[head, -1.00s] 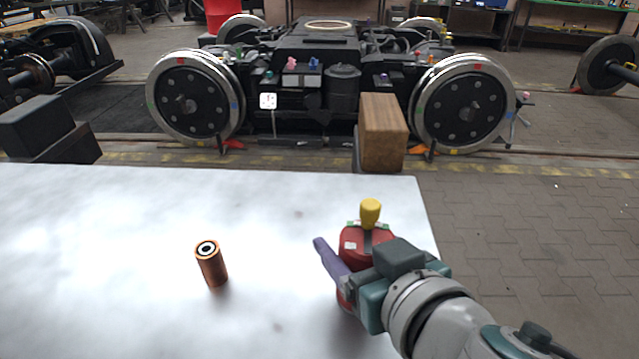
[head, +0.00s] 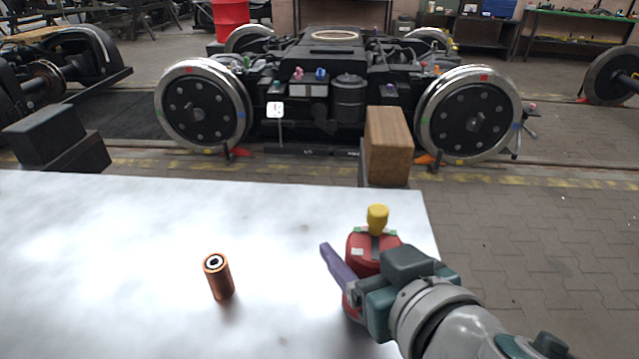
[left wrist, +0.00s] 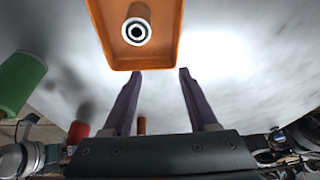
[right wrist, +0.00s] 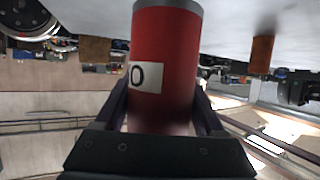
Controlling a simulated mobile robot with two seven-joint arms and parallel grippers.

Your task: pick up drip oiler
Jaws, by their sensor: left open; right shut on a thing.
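A red canister (head: 362,248) with a yellow knob on top is near the right edge of the pale table. It may be the drip oiler; I cannot tell for certain. My right gripper (head: 340,276) is shut on its side. In the right wrist view the red canister (right wrist: 165,60) with a white "0" label sits between the fingers. It looks upright; I cannot tell whether its base touches the table. My left gripper (left wrist: 158,85) shows only in its wrist view, open and empty, beside an orange tray (left wrist: 133,65) holding a brown tube (left wrist: 137,25).
A copper-coloured cylinder (head: 219,278) stands on the table (head: 110,260) left of the canister. A green cylinder (left wrist: 18,85) shows left in the left wrist view. Beyond the table are a wooden block (head: 388,145) and a bogie (head: 345,95). Clear table surrounds the copper cylinder.

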